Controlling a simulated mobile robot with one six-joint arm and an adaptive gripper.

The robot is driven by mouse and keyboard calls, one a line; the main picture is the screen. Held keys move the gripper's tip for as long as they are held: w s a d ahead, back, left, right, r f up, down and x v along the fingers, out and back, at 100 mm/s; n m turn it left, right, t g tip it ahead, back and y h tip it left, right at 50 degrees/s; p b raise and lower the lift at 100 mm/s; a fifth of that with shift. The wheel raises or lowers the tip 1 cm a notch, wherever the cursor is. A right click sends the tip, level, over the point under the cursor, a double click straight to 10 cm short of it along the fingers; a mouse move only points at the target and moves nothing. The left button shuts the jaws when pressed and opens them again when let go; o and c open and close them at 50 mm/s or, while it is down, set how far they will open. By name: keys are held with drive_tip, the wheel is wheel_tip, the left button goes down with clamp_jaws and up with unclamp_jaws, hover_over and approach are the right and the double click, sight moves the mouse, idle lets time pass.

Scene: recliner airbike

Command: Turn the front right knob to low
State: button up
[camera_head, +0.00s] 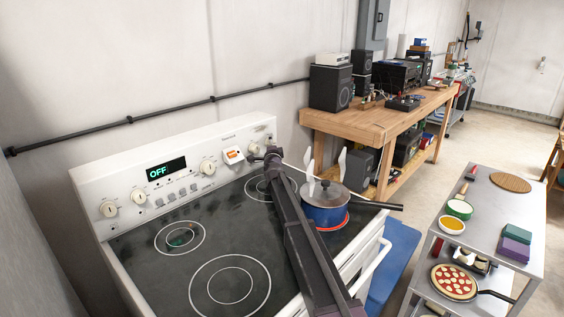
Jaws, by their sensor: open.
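The white stove (168,150) has a row of knobs on its back panel, either side of a display reading OFF. Two knobs are at the left end, one is right of the display (167,169), and the rightmost knob (254,149) is near the panel's right end. I cannot read the knob labels, so which one is front right is unclear. My dark arm crosses the stove's right side. My gripper (262,158) is at its far end, close to the rightmost knob; it is open, small and dark, and contact cannot be told.
A blue lidded pot (322,212) stands on the right front burner, red at its base, its black handle pointing right. Two pale upright shapes show above it. A small orange-and-white item (233,155) is on the panel. A metal cart (521,215) stands right; a wooden workbench (350,124) stands behind.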

drive_tip(key=shift+m+g+h+p, duration=0.3)
drive_tip(key=shift+m+g+p, duration=1)
drive_tip(key=shift+p, duration=0.6)
drive_tip(key=shift+s, duration=0.1)
